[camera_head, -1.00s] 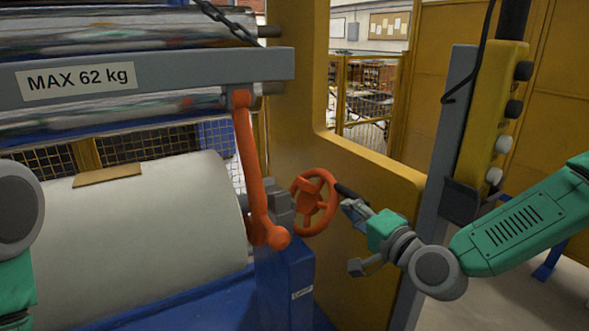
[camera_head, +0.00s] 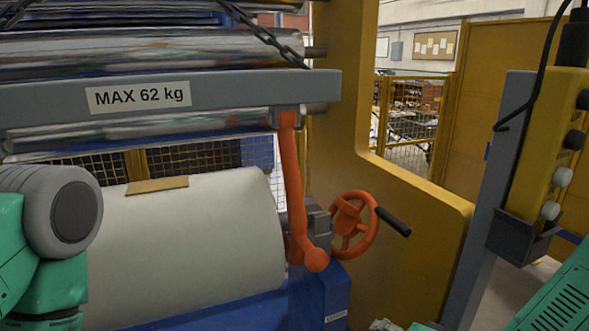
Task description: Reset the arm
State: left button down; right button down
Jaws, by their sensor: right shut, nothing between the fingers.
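My right arm (camera_head: 558,298) comes in at the lower right corner. A small grey piece of my right gripper (camera_head: 383,325) shows at the bottom edge, below the orange handwheel (camera_head: 352,228). It is shut, empty and clear of the wheel; most of it is cut off by the frame. The wheel has a black crank handle (camera_head: 393,221) pointing right and down. The orange lever (camera_head: 297,195) hangs down left of the wheel, its round end (camera_head: 316,259) low. My left arm (camera_head: 55,235) shows at the left edge; its gripper is out of view.
A large white film roll (camera_head: 190,245) lies in the blue machine frame (camera_head: 322,295). A grey beam marked MAX 62 kg (camera_head: 220,92) crosses above it. A yellow frame (camera_head: 420,215) stands behind the wheel. A yellow button box (camera_head: 558,140) hangs on a grey post at the right.

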jog(key=s+d+f+n+g+h, duration=0.25)
jog(key=s+f+n+g, duration=0.35)
jog(key=s+f, duration=0.85)
jog(key=s+d+f+n+g+h, duration=0.2)
jog(key=s+d, duration=0.6)
jog(key=s, duration=0.4)
jog(key=f+g+h, duration=0.1)
jog(key=g+h, duration=0.1)
jog(key=shift+g, duration=0.3)
jog(key=shift+w, duration=0.2)
